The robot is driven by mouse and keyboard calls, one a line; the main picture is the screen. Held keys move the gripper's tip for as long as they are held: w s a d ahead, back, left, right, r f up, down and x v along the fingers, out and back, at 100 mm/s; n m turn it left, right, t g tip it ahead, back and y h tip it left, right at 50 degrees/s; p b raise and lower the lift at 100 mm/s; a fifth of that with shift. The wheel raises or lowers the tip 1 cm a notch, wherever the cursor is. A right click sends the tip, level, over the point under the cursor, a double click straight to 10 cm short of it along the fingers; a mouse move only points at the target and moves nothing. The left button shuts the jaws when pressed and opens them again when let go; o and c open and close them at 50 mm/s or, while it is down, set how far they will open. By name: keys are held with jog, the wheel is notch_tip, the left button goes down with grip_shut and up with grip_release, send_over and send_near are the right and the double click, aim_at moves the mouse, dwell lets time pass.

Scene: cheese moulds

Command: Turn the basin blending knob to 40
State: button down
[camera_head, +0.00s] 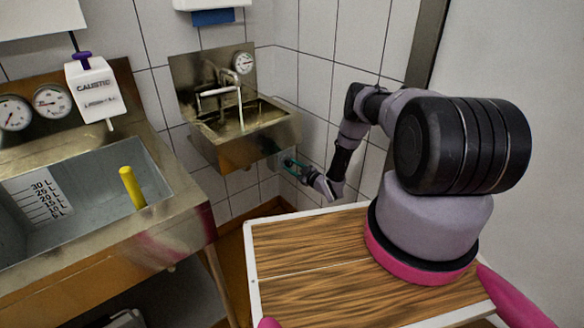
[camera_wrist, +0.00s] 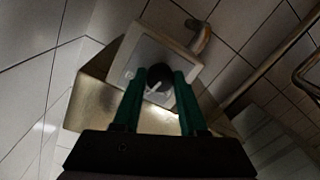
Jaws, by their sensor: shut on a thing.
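The blending knob (camera_wrist: 160,72) is a dark round knob with a white pointer on a pale square plate (camera_wrist: 144,52) in the wrist view. My gripper (camera_wrist: 159,84) has its green fingers on either side of the knob and is shut on it. In the head view my gripper (camera_head: 291,164) is at the lower right side of the small steel wall basin (camera_head: 240,150). The knob is hidden there. A round dial gauge (camera_head: 243,62) is on the basin's backsplash; its reading is too small to tell. No scale marks around the knob can be read.
A large steel sink (camera_head: 90,235) with a volume scale (camera_head: 38,195) and a yellow rod (camera_head: 132,187) stands at the left. Two gauges (camera_head: 50,101) and a caustic dispenser (camera_head: 95,90) are above it. A curved pipe (camera_wrist: 202,36) rises beside the knob plate. Tiled walls are close behind.

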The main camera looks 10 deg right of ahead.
jog(key=shift+n, duration=0.8)
jog(key=shift+f, duration=0.1)
jog(key=shift+c, duration=2.3)
grip_release()
jog(key=v, duration=1.1)
jog(key=shift+w, duration=0.15)
